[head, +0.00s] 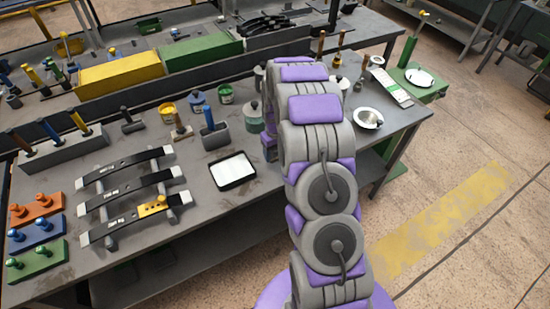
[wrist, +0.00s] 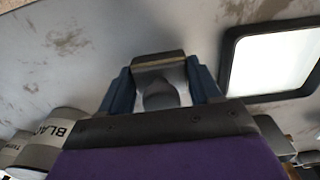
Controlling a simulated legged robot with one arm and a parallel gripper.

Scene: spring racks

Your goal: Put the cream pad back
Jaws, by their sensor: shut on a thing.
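A white to cream pad (head: 232,169) lies flat in a shallow black-rimmed tray (head: 235,187) on the grey bench in the head view. The same bright pad (wrist: 275,60) and its dark tray rim (wrist: 228,55) show at the right of the wrist view. My gripper (wrist: 162,88) has blue fingers and is shut on a grey metal piece (wrist: 158,62) with a rounded darker part between the fingers. I cannot tell what this piece is. The gripper is to the side of the tray, over the bench.
A can labelled BLACK (wrist: 65,130) stands close to my gripper. Dark strips on a rack (head: 130,190), colored peg blocks (head: 36,236) and a grey holder with a blue handle (head: 210,130) stand on the bench. A small bowl (head: 368,118) is right of my arm.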

